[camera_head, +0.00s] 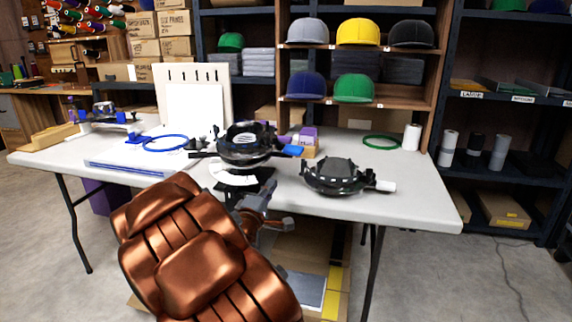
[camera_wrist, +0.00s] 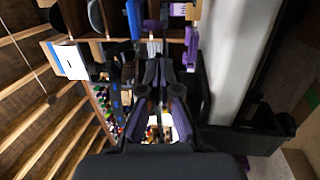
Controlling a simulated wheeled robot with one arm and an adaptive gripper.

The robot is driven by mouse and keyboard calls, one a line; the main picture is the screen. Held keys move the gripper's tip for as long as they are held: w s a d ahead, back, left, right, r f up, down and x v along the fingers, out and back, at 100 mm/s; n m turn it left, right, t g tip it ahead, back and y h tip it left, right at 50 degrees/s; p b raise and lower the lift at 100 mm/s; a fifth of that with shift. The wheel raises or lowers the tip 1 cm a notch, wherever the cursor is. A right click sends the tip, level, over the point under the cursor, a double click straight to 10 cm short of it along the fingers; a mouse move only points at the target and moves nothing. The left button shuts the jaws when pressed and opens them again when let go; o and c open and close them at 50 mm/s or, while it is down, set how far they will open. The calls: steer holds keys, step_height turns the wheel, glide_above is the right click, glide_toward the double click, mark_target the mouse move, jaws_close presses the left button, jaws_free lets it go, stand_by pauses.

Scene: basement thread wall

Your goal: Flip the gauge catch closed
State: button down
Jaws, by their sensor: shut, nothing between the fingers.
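A black round hooping gauge (camera_head: 246,146) with a white label stands at the table's front middle. A blue lever tab (camera_head: 291,150) sticks out at its right side and may be the catch; I cannot tell whether it is open or closed. In the wrist view a blue handle (camera_wrist: 135,18) lies beyond and left of my gripper (camera_wrist: 154,68), with purple parts (camera_wrist: 191,48) to the right. My gripper is shut and empty, apart from the blue handle as far as I can tell.
A second black cap frame (camera_head: 334,176) sits on the white table (camera_head: 410,203) to the right. A blue ring (camera_head: 165,143) and a green ring (camera_head: 381,142) lie on the table. A white roll (camera_head: 412,137) stands at the back right. Shelves with caps (camera_head: 357,32) rise behind.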

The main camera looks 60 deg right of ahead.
steer(key=b+x, duration=0.2)
steer(key=x, duration=1)
steer(key=shift+f+b, duration=0.2)
steer(key=shift+b, duration=0.15)
steer(key=shift+b+x, duration=0.3)
steer(key=shift+x, duration=0.7)
steer(key=shift+r, duration=0.15)
